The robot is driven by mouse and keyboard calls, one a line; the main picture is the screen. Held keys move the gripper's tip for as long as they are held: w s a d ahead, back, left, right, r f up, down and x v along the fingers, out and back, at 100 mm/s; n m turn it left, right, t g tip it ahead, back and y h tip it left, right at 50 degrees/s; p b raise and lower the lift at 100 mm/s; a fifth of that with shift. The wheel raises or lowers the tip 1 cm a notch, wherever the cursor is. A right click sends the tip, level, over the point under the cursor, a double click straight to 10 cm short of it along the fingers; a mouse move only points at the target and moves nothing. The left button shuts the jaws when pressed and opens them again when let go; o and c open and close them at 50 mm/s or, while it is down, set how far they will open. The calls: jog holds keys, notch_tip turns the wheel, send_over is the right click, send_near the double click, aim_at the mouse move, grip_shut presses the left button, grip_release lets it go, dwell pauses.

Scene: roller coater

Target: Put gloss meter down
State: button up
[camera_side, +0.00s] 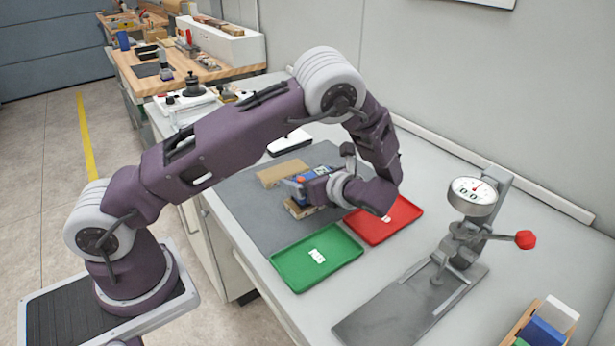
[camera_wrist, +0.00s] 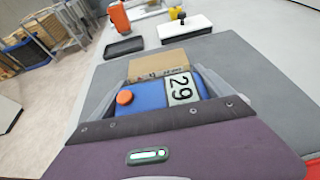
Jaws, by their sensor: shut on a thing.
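The gloss meter (camera_wrist: 155,93) is blue with an orange button and a display reading 29. It sits between the two grey fingers of my gripper (camera_wrist: 162,84), which is shut on it. In the side view the gloss meter (camera_side: 312,178) shows partly behind my gripper (camera_side: 314,188), low over the dark grey mat (camera_side: 250,205). A tan block or panel (camera_side: 300,209) lies right below it; I cannot tell whether they touch. Another tan panel (camera_side: 283,173) lies behind on the mat. In the wrist view a tan piece (camera_wrist: 162,65) shows just beyond the meter.
A green tray (camera_side: 317,258) and a red tray (camera_side: 385,219) lie in front of and right of the mat. A dial gauge stand (camera_side: 473,197) with a red knob stands further right. A white, black-edged item (camera_side: 290,142) lies behind the mat. The mat's left part is clear.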

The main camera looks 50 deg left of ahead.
jog(key=o, duration=1.7)
jog(key=shift+d+r, duration=0.1)
jog(key=shift+r, duration=0.1)
jog(key=v, duration=0.7)
jog(key=shift+d, duration=0.2)
jog(key=shift+s+r, duration=0.15)
jog(key=shift+r, duration=0.2)
jog(key=s+r+n+g+h, duration=0.1)
jog(key=s+r+n+h, duration=0.6)
jog(key=s+r+n, duration=0.3)
jog(key=s+d+r+n+t+h, duration=0.2)
jog(key=s+n, duration=0.1)
jog(key=s, duration=0.1)
jog(key=s+d+r+n+t+h, duration=0.2)
jog(key=s, duration=0.3)
jog(key=s+d+r+n+t+h, duration=0.1)
jog(key=s+d+r+n+h, duration=0.1)
jog(key=s, duration=0.3)
jog(key=shift+s+d+n+t, duration=0.25)
jog(key=shift+d+n+t, duration=0.2)
jog(key=shift+n, duration=0.35)
